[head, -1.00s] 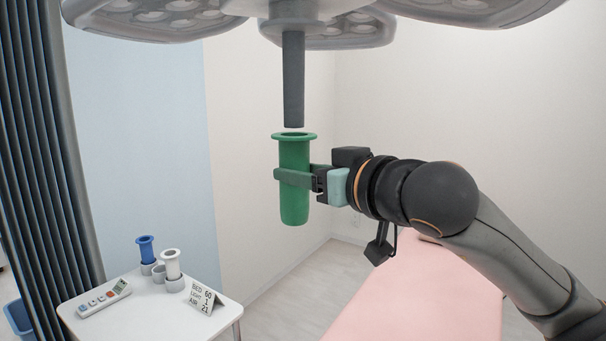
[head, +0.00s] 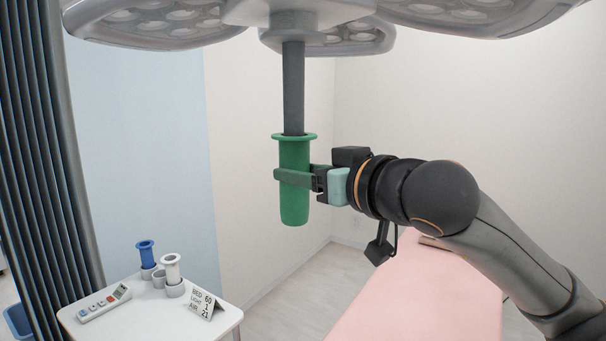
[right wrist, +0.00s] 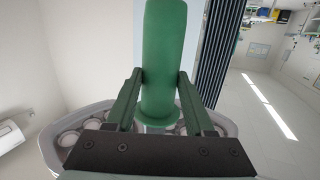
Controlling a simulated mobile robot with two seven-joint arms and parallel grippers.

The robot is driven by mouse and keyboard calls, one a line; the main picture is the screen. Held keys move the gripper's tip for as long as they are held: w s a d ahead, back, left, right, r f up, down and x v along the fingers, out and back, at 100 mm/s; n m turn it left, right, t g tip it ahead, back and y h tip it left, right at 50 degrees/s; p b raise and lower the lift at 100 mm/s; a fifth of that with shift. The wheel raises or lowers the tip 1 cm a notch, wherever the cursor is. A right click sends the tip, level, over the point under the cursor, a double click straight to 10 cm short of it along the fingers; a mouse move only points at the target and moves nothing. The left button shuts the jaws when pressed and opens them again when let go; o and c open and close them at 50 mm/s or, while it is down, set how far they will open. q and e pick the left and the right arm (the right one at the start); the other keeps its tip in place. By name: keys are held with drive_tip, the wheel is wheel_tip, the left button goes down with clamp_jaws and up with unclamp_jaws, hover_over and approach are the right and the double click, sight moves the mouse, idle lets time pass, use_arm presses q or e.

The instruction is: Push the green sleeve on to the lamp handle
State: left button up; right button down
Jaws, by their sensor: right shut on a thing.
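The green sleeve (head: 294,207) hangs upright in my right gripper (head: 293,178), flanged rim at the top. The gripper is shut around the middle of its body. In the right wrist view the sleeve (right wrist: 163,60) stands between the two fingers (right wrist: 160,95). The grey lamp handle (head: 293,85) points straight down from the lamp (head: 330,38). Its lower end meets the sleeve's rim and seems to be at or just inside the mouth; the exact depth is hidden by the rim. My left gripper is not in view.
A white side table (head: 150,318) at lower left holds a blue sleeve (head: 147,256), a white sleeve (head: 171,269), a remote (head: 104,303) and a small sign (head: 203,304). A pink bed (head: 410,300) lies below my right arm. A dark curtain (head: 45,150) hangs at left.

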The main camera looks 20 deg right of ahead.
sight(300, 86)
drive_tip(key=shift+r+p, duration=0.45)
drive_tip(key=shift+r, duration=0.3)
drive_tip(key=shift+r, duration=0.1)
drive_tip(key=shift+r, duration=0.15)
drive_tip(key=shift+r+p, duration=1.95)
drive_tip(key=shift+r, duration=0.4)
drive_tip(key=shift+r, duration=0.15)
drive_tip(key=shift+r+p, duration=1.55)
drive_tip(key=shift+r, duration=0.35)
drive_tip(key=shift+r+p, duration=0.6)
drive_tip(key=shift+r, duration=0.2)
drive_tip(key=shift+f, duration=0.1)
